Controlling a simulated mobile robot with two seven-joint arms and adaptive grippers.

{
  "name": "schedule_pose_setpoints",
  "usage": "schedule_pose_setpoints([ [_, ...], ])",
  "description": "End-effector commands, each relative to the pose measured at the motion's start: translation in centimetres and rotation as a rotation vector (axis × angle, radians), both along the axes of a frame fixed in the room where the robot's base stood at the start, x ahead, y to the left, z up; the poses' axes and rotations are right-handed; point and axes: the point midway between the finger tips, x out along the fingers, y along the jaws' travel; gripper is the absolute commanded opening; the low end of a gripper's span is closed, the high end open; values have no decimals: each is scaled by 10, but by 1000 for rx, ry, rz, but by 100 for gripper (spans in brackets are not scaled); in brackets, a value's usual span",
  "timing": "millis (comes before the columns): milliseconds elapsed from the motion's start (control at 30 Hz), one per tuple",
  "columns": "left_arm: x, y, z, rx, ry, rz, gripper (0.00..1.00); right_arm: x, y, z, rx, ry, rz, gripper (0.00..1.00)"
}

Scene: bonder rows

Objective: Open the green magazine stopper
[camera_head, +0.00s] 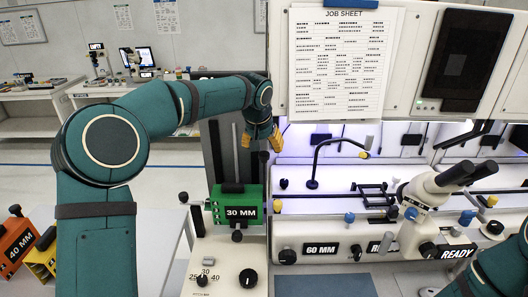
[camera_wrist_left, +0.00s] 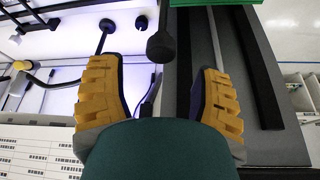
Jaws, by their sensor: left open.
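The green magazine (camera_head: 221,211), labelled 30 MM, sits upright on the pale machine at centre in the head view, with a black handle on top. Its green edge shows at the top of the left wrist view (camera_wrist_left: 222,3). My left gripper (camera_head: 261,138) hangs behind and above it, yellow fingers open and empty. In the left wrist view a round black knob (camera_wrist_left: 161,47) on a thin stem appears between and beyond the open fingers (camera_wrist_left: 160,92), apart from both. I cannot tell surely whether this knob is the stopper. My right gripper is out of view.
An orange 40 MM magazine (camera_head: 15,240) and a yellow one (camera_head: 42,262) are at lower left. A dial panel (camera_head: 222,262) lies in front of the green magazine. A gooseneck lamp (camera_head: 316,160) and a microscope (camera_head: 430,190) stand right. A job sheet (camera_head: 342,65) hangs above.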

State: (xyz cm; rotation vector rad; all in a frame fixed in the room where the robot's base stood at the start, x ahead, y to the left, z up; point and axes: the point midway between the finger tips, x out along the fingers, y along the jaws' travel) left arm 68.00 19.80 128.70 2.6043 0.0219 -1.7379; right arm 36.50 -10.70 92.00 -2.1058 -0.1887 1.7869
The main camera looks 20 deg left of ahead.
Motion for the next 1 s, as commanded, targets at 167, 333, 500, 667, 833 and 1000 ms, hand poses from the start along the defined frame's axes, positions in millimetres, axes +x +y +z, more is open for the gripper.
schedule_pose_setpoints([
  [167,-14,0,36,2,-4,1,65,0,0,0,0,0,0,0],
  [333,-24,0,59,1,-2,0,65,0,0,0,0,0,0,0],
  [500,-29,0,69,1,0,1,65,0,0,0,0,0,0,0],
  [667,-30,0,71,1,1,1,65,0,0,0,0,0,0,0],
  [833,-29,0,71,1,1,1,65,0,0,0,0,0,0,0],
  [1000,-30,0,71,1,0,0,65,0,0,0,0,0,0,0],
])
